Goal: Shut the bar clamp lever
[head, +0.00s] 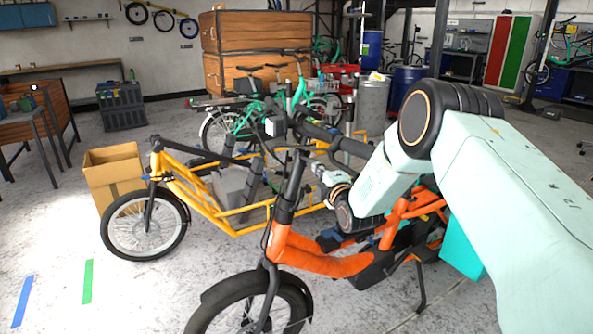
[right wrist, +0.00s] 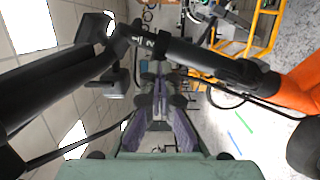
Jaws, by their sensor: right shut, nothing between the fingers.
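The orange cargo bike (head: 320,262) stands in front of me, with its black stem (head: 290,190) and handlebar (head: 335,138) upright. In the right wrist view the stem (right wrist: 200,58) runs across the upper middle to a clamp area (right wrist: 147,42) by the handlebar. I cannot clearly pick out the clamp lever there or tell its angle. My right gripper (head: 322,172) is beside the stem, on its right. It also shows in the right wrist view (right wrist: 160,82), shut and empty, its tips close below the stem; I cannot tell whether they touch. My left gripper is out of view.
A yellow cargo bike (head: 210,200) stands just behind, with a cardboard box (head: 115,175) at its left. Green bikes (head: 235,122) and a wooden crate stack (head: 257,45) are farther back. Black cables hang near the stem. The floor at front left is clear.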

